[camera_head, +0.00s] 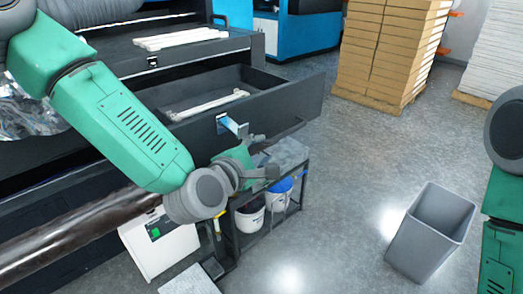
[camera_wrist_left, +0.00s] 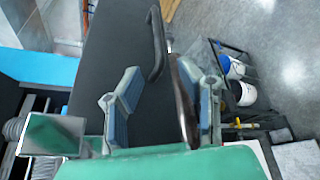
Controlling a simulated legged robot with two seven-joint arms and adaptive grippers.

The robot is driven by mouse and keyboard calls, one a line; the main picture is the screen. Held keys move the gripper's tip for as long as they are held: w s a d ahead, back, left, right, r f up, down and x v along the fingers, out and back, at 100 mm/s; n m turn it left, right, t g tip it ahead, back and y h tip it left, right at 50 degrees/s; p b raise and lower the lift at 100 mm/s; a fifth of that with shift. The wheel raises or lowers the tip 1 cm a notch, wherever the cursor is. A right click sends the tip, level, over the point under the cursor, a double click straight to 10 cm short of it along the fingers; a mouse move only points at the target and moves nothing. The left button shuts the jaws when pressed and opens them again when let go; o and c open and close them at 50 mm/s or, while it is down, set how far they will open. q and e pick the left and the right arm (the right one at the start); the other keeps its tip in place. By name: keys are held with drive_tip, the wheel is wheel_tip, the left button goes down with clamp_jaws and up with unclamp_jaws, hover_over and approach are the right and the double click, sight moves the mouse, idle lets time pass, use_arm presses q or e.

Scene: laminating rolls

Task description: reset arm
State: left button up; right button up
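My left arm, green with grey joints, comes in from the left in the head view. Its gripper (camera_head: 256,146) is beside the front of the pulled-out dark drawer (camera_head: 300,101). In the left wrist view the gripper (camera_wrist_left: 163,96) has its two grey, blue-padded fingers spread apart. The drawer's black handle (camera_wrist_left: 156,42) lies beyond the fingertips, apart from the left finger; a dark strip by the right finger makes contact there hard to tell. My right arm shows at the right edge of the head view; its gripper is out of view.
White bars lie on the upper dark surface (camera_head: 120,55) and in the drawer. A dark roll (camera_head: 70,240) crosses the lower left. A low rack (camera_head: 288,215) with buckets stands under the gripper. A grey bin (camera_head: 432,232) stands right; floor between is clear. Boxes (camera_head: 385,50) stand behind.

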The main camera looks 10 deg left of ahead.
use_arm(q)
drive_tip(key=s+a+f+m+g+b, duration=0.2)
drive_tip(key=s+f+m, duration=0.15)
drive_tip(key=f, duration=0.45)
drive_tip(key=s+a+f+m+g+y+b, duration=0.1)
drive_tip(key=s+f+m+g+b, duration=0.15)
drive_tip(key=s+f, duration=0.4)
drive_tip(key=s+a+f+m+g+b, duration=0.1)
drive_tip(key=s+a+f+m+g, duration=0.2)
drive_tip(key=f, duration=0.7)
drive_tip(key=s+a+f+m+g+y+b, duration=0.1)
drive_tip(key=s+a+f+m+g, duration=0.1)
drive_tip(key=s+a+f+m, duration=0.2)
drive_tip(key=s+a+f+m+g+y+b, duration=0.1)
drive_tip(key=s+a+f+m, duration=0.3)
drive_tip(key=s, duration=0.6)
drive_tip(key=s+a+f+m+g+y+b, duration=0.2)
drive_tip(key=s+a+f+m+g+b, duration=0.1)
drive_tip(key=s+f, duration=0.4)
drive_tip(key=shift+s+a+f+m, duration=0.2)
drive_tip(key=shift+a+f+m, duration=0.4)
drive_tip(key=shift+a, duration=0.45)
drive_tip(key=shift+w+g, duration=0.15)
drive_tip(key=shift+g, duration=0.1)
